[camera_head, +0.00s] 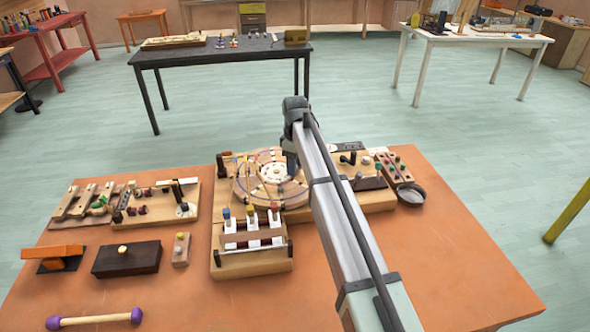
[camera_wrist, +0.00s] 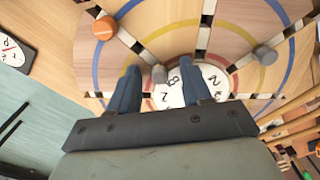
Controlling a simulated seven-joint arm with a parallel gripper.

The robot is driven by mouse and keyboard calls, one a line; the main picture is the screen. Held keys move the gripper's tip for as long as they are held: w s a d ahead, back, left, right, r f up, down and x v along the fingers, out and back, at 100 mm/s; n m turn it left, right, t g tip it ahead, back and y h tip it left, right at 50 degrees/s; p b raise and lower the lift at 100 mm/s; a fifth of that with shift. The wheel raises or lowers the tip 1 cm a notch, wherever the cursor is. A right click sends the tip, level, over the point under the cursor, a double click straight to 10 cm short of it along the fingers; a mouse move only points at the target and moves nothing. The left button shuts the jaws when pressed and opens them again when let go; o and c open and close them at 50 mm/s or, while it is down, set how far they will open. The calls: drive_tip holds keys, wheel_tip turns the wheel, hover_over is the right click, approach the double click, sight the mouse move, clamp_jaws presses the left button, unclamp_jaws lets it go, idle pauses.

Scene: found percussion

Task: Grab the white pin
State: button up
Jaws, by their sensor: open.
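In the wrist view a round wooden board with blue, red and yellow rings (camera_wrist: 165,28) has a white numbered dial (camera_wrist: 215,78) at its centre. A short pale grey peg (camera_wrist: 160,74) stands by the dial, between my fingertips as seen there; it may be the white pin. Another greyish peg (camera_wrist: 265,54) stands to the right, and an orange peg (camera_wrist: 104,27) stands at upper left. My gripper (camera_wrist: 159,68) is open and empty, pointing at the board. In the head view my gripper (camera_head: 291,170) is over the round board, and the pegs are too small or hidden to tell apart.
A wooden stand with white blocks and coloured knobs (camera_head: 252,235) is in front of the round board. A small dark bowl (camera_head: 410,194) is at right. A dark box (camera_head: 127,259) and a purple-ended mallet (camera_head: 95,319) lie at left. The orange table's front right (camera_head: 450,270) is clear.

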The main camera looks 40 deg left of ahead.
drive_tip(key=shift+c, duration=0.2)
clamp_jaws()
idle(0.4)
